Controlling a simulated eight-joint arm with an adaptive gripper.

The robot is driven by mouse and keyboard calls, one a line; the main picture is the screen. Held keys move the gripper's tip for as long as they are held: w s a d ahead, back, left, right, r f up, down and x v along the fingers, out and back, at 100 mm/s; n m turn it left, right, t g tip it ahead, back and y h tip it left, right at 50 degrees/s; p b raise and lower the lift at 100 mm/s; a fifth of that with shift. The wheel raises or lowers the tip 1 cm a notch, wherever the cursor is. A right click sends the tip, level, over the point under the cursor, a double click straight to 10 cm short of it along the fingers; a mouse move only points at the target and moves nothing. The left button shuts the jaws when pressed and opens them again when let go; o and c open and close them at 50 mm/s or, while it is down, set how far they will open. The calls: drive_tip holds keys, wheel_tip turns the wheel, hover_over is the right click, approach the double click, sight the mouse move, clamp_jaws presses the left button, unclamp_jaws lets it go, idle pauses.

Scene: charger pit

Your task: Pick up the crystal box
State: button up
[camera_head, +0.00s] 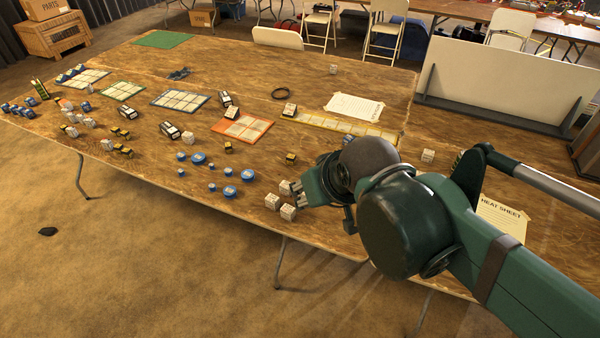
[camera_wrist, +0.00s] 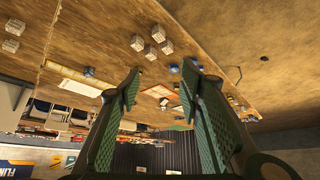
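Several small whitish-grey printed boxes lie on the table. In the head view, one such box (camera_head: 288,212) and another (camera_head: 272,202) sit near the front edge, with a third (camera_head: 285,188) just behind. I cannot tell which is the crystal box. My gripper (camera_head: 311,190) is just right of this group, partly hidden by its own wrist and arm. In the wrist view, my gripper (camera_wrist: 161,72) has its two green fingers wide apart with nothing between them. Similar boxes (camera_wrist: 158,33) show beyond the fingertips, apart from them.
The brown table (camera_head: 240,65) carries blue round pieces (camera_head: 230,191), toy vehicles (camera_head: 188,137) and coloured grid mats (camera_head: 242,126). A single pale box (camera_head: 428,155) stands right of my wrist. A "Heat Sheet" paper (camera_head: 502,218) lies under my arm. A white upright panel (camera_head: 503,88) stands behind.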

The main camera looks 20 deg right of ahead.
drive_tip(key=m+g, duration=0.7)
drive_tip(key=m, duration=1.9)
hover_over(291, 156)
wheel_tip(291, 156, down, 25)
drive_tip(key=shift+s+r, duration=0.15)
drive_tip(key=shift+d+f, duration=0.1)
drive_tip(key=shift+f, duration=0.35)
drive_tip(key=shift+f, duration=0.1)
